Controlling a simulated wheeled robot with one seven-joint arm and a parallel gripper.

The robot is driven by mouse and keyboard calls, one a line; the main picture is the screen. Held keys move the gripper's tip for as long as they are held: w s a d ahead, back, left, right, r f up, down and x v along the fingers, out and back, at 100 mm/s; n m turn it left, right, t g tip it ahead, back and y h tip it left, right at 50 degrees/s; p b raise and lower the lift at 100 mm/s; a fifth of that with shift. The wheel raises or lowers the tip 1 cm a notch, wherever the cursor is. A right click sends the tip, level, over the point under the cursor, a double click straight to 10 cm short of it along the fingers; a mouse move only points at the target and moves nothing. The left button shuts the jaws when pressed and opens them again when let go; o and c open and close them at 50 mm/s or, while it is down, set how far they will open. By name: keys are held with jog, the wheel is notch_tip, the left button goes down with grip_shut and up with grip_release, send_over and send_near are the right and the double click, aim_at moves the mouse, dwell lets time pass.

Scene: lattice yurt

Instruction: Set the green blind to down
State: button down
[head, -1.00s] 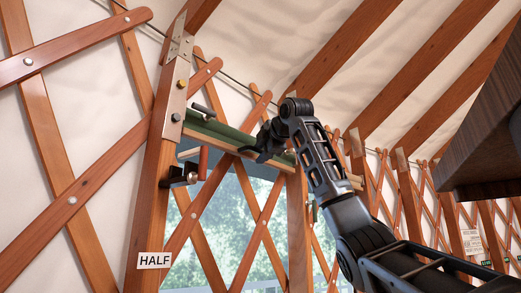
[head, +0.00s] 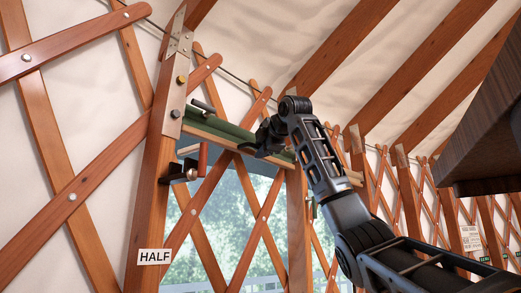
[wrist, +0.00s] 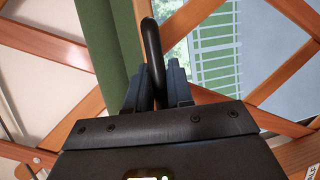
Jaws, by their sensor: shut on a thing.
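The green blind (head: 222,131) is rolled up high at the top of the window, with a wooden bar along its lower edge. My gripper (head: 258,148) is at the blind's right part in the head view. In the wrist view my gripper (wrist: 156,82) has its two fingers on either side of a dark curved handle (wrist: 151,38) and is shut on it. The handle stands beside the green blind (wrist: 97,35) in that view. In the head view my gripper hides the handle. A HALF label (head: 154,257) is on the post at lower left.
A wooden post (head: 152,205) with metal knobs stands left of the window. A black bracket (head: 179,173) and a red grip (head: 203,160) stick out beside it. Crossed lattice slats (head: 262,215) cover the window. A dark wooden cabinet (head: 485,140) hangs at the right.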

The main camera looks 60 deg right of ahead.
notch_tip(320, 180, down, 62)
jog(key=b, duration=2.7)
jog(key=shift+r, duration=0.2)
jog(key=c, duration=1.1)
grip_release()
jog(key=shift+s, duration=0.1)
jog(key=v, duration=0.7)
jog(key=shift+s+a, duration=0.2)
jog(key=shift+a, duration=0.1)
